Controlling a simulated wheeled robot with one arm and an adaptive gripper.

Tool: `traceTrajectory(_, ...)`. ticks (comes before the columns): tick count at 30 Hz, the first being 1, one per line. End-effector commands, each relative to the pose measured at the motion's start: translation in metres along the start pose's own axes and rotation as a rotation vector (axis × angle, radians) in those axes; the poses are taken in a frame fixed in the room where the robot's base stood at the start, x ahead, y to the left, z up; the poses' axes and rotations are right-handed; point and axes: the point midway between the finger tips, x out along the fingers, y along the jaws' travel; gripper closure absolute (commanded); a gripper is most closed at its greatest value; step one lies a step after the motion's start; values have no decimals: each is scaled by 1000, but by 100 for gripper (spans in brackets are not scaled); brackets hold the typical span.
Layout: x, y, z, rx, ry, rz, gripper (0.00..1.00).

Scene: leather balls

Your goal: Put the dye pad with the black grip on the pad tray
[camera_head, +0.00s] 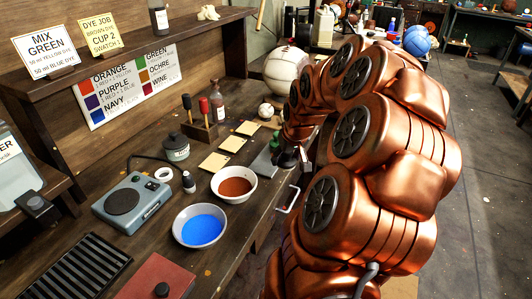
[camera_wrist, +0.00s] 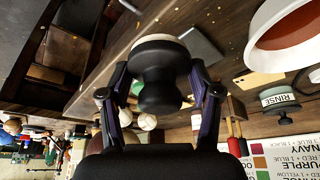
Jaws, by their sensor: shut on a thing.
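My gripper (camera_wrist: 162,88) is shut on the black grip of a round dye pad (camera_wrist: 158,52) in the wrist view. The pad has a wide black body with a pale rim, on the far side of the fingers. In the head view my gripper (camera_head: 291,156) is at the right edge of the bench, largely hidden by my arm. A flat grey-green piece (camera_head: 263,163) lies on the bench just left of it; a grey flat piece (camera_wrist: 199,42) also shows beside the pad in the wrist view. I cannot tell for certain which thing is the pad tray.
A bowl of brown liquid (camera_head: 234,186) and a bowl of blue liquid (camera_head: 200,227) stand left of my gripper. A wooden holder (camera_head: 203,131) with red and black handles, a rinse jar (camera_head: 176,148) and a black ribbed rack (camera_head: 75,268) are also on the bench.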

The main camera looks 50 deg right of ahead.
Motion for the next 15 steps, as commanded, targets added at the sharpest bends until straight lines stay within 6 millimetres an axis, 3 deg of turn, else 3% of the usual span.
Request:
traceTrajectory(9,24,-30,-49,-3,2,0,65)
traceTrajectory(15,34,-39,-63,0,0,0,65)
